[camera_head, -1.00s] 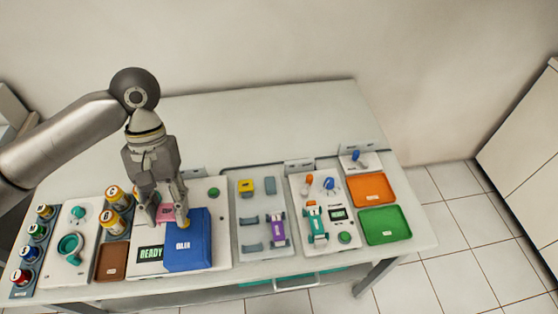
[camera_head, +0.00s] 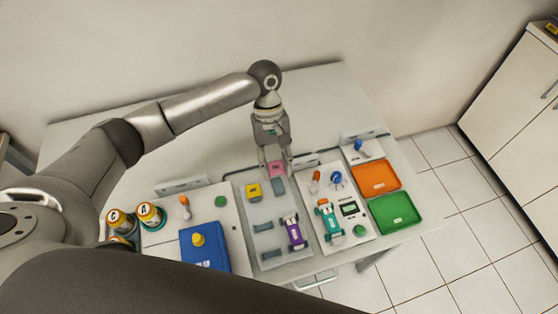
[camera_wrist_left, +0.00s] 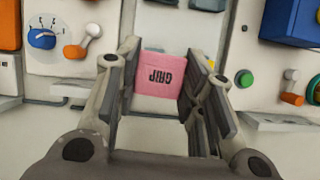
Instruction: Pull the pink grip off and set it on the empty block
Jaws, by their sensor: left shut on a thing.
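The pink grip (camera_head: 277,168) is held between the fingers of my left gripper (camera_head: 275,172). In the left wrist view the pink grip (camera_wrist_left: 160,74) faces the camera with its lettering upside down, between the two fingers. The grip appears just behind and above the empty grey block (camera_head: 279,186) on the pale middle board. I cannot tell whether grip and block touch. A yellow grip (camera_head: 253,190) sits to the left of that block. My right gripper is not in view.
The blue box (camera_head: 205,249) with a yellow knob stands on the left panel. The lever-and-dial panel (camera_head: 349,193) is close on the right, beside the orange (camera_head: 377,189) and green trays (camera_head: 395,222).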

